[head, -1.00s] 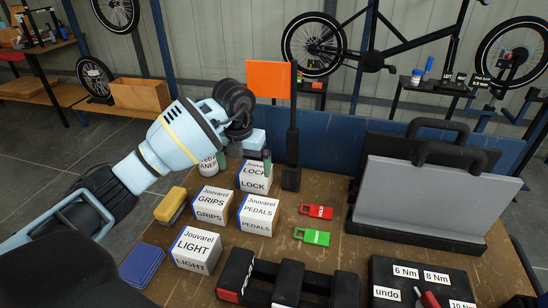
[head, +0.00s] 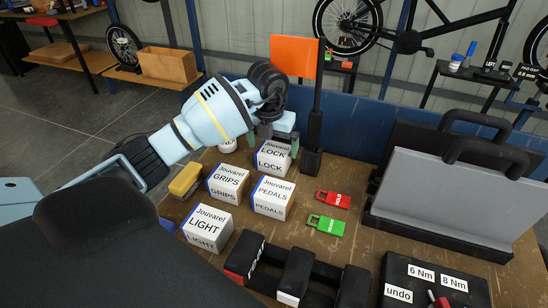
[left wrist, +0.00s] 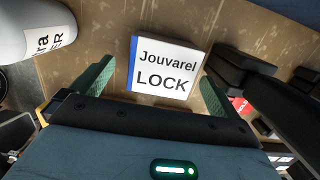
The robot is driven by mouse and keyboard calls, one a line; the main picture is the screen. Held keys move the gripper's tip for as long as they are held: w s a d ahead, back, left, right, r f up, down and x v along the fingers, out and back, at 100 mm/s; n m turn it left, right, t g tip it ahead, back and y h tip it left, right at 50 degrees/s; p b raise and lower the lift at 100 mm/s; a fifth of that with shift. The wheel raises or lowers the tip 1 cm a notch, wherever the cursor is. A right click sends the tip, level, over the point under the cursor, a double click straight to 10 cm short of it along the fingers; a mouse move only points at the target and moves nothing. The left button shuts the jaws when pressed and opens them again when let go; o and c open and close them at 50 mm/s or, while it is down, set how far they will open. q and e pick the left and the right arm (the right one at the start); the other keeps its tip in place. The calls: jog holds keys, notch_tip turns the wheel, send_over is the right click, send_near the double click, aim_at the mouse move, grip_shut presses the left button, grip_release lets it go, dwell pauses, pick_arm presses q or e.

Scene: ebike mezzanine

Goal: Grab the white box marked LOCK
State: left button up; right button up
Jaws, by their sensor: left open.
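The white box marked LOCK (head: 272,160), with a blue edge, stands on the brown workbench behind the GRIPS and PEDALS boxes. It also shows in the left wrist view (left wrist: 163,68), label upward. My left gripper (head: 273,138) is over the box, pointing down, its green-tipped fingers apart. In the left wrist view the open fingers (left wrist: 155,86) lie one to each side of the box, with gaps. The box is not gripped. My right gripper is not in view.
White boxes marked GRIPS (head: 227,183), PEDALS (head: 272,198) and LIGHT (head: 207,228) stand in front. A black post with an orange flag (head: 293,56) rises close right of the LOCK box. A white bottle (left wrist: 32,30) stands on its left. Red (head: 333,199) and green (head: 326,225) tags lie to the right.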

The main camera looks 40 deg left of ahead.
aim_at(274, 150)
pick_arm(q)
jog(key=f, duration=0.4)
jog(key=shift+w+d+f, duration=0.1)
jog(key=shift+w+f, duration=0.25)
jog(key=shift+w, duration=0.05)
jog(key=c, duration=1.2)
